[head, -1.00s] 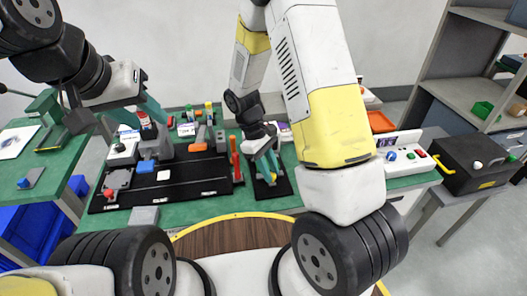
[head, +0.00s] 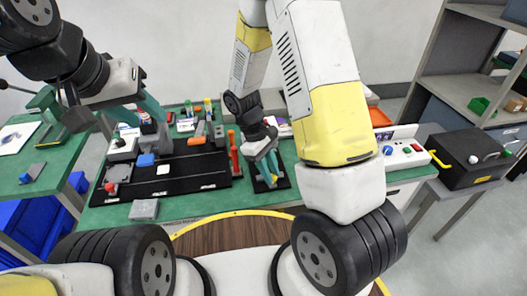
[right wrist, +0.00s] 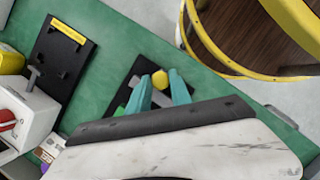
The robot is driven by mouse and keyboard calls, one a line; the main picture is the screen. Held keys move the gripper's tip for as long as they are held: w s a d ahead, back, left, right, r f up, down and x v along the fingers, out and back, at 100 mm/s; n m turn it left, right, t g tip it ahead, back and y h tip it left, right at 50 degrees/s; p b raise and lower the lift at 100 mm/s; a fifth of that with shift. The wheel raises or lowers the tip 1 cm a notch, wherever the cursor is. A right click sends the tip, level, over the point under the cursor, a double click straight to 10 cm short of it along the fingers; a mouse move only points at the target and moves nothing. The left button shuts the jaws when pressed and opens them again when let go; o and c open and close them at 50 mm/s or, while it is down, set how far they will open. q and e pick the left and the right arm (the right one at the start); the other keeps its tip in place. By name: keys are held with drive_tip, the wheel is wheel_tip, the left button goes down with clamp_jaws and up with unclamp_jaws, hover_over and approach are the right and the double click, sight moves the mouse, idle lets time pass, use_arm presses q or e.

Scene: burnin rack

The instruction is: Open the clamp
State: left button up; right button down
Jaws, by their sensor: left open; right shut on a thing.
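The clamp stands on a small black plate (head: 284,183) on the green table, in the middle of the head view. Its yellow knob (right wrist: 160,77) shows at the teal fingertips of my right gripper (right wrist: 163,88) in the right wrist view. My right gripper (head: 268,172) reaches down over the plate and is shut on the clamp's handle; the gripper hides most of the clamp, so its exact angle cannot be told. My left gripper (head: 140,110) is open and empty, above the table's back left.
A long black board (head: 200,178) with a grey block, a blue piece and a white square lies left of the clamp. A red upright piece (head: 234,158) stands close beside the plate. A white button box (head: 402,150) and black case (head: 467,158) are at right.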

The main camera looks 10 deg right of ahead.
drive_tip(key=c, duration=1.2)
unclamp_jaws()
drive_tip(key=shift+s, duration=0.3)
drive_tip(key=shift+w+r, duration=0.15)
drive_tip(key=v, duration=0.7)
drive_tip(key=shift+a+r, duration=0.15)
drive_tip(key=shift+r, duration=0.05)
